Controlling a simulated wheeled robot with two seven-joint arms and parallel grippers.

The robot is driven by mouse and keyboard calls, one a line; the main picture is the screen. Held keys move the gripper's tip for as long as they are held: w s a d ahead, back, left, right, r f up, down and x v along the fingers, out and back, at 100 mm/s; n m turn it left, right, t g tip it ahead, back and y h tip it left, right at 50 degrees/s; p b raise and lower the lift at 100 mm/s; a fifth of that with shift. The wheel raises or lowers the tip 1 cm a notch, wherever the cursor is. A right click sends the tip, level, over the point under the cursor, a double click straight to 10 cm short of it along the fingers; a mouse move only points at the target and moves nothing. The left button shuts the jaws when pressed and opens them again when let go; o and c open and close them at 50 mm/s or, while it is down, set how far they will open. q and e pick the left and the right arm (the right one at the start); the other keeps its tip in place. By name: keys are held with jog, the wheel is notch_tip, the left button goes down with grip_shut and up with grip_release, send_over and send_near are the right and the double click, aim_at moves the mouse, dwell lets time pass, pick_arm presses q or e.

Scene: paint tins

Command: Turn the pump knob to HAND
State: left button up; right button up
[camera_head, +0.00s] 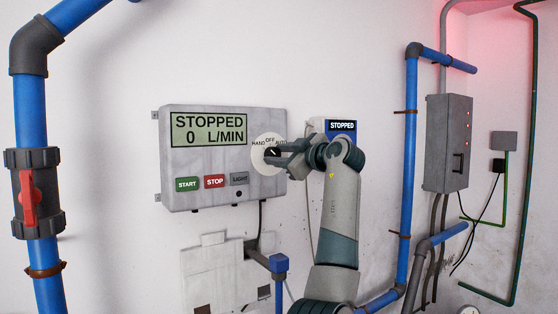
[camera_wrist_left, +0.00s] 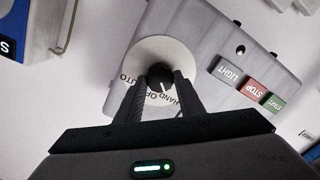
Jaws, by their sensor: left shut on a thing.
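The pump knob (camera_head: 271,152) is a small black knob on a round white dial at the right side of the grey control box (camera_head: 225,195). The dial reads HAND at left and OFF at top; the label on the right is partly covered. My left gripper (camera_head: 282,151) is shut on the knob, coming from the right. In the left wrist view the knob (camera_wrist_left: 160,76) sits between the two dark fingertips (camera_wrist_left: 161,82), with AUTO, OFF and HAND around it. The knob's white mark seems to lie between OFF and HAND; its exact aim is hard to tell. My right gripper is not in view.
The box display (camera_head: 208,130) reads STOPPED, 0 L/MIN. Start (camera_head: 187,184), stop (camera_head: 215,181) and light (camera_head: 239,178) buttons sit below it. A blue STOPPED sign (camera_head: 342,127) is behind my arm. Blue pipes (camera_head: 409,150) run at both sides.

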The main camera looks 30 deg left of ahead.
pick_arm(q)
jog(key=shift+r, duration=0.1)
dwell(0.4)
jog(key=o, duration=1.1)
jog(key=shift+c, duration=0.2)
jog(key=shift+d, duration=0.1)
jog(key=shift+s+d+b, duration=0.2)
jog(key=shift+d+b, duration=0.2)
jog(key=b+v, duration=0.6)
jog(key=v, duration=1)
jog(key=shift+d, duration=0.2)
